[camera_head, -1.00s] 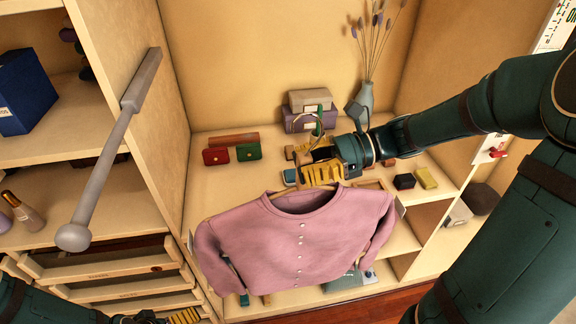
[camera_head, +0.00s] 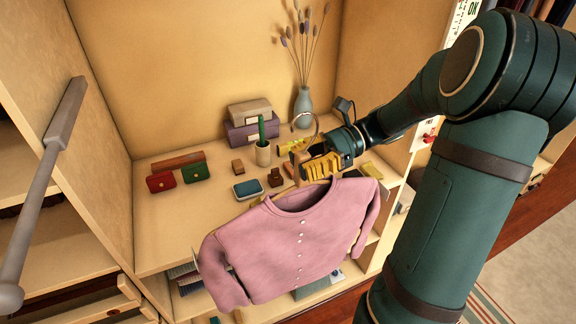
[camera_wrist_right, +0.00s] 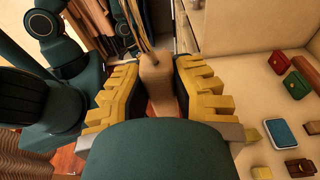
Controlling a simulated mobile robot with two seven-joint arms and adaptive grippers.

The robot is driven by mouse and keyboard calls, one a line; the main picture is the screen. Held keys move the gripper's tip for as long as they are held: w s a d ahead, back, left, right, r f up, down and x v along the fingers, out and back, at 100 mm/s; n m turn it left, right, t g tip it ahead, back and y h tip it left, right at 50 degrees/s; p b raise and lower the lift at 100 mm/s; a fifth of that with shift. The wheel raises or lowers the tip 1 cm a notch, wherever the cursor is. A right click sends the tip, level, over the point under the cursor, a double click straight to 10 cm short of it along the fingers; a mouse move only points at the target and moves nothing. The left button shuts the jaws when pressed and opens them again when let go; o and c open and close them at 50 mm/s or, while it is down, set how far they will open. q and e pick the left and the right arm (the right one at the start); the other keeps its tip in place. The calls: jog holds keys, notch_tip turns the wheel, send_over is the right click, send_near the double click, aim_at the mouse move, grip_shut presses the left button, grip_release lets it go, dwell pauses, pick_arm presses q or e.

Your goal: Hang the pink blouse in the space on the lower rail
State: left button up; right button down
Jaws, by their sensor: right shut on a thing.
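The pink blouse (camera_head: 300,240) hangs on a wooden hanger in front of the shelf unit in the head view, buttons facing me, slightly tilted. My right gripper (camera_head: 308,166) is shut on the hanger's neck; the hook (camera_head: 304,122) curves up above the fingers. In the right wrist view the yellow fingers (camera_wrist_right: 157,90) grip the wooden hanger neck (camera_wrist_right: 157,75). A grey rail (camera_head: 45,175) with a round end juts toward me at the left, well apart from the blouse. I cannot tell whether it is the lower rail. My left gripper is out of the head view.
Drawers (camera_head: 105,305) sit at lower left.

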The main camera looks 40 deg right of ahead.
jog(key=shift+f+v, duration=0.3)
jog(key=shift+v, duration=1.15)
jog(key=shift+f+v, duration=0.3)
jog(key=shift+v, duration=1.1)
jog(key=shift+f+v, duration=0.3)
jog(key=shift+v, duration=1.15)
jog(key=shift+d, duration=0.15)
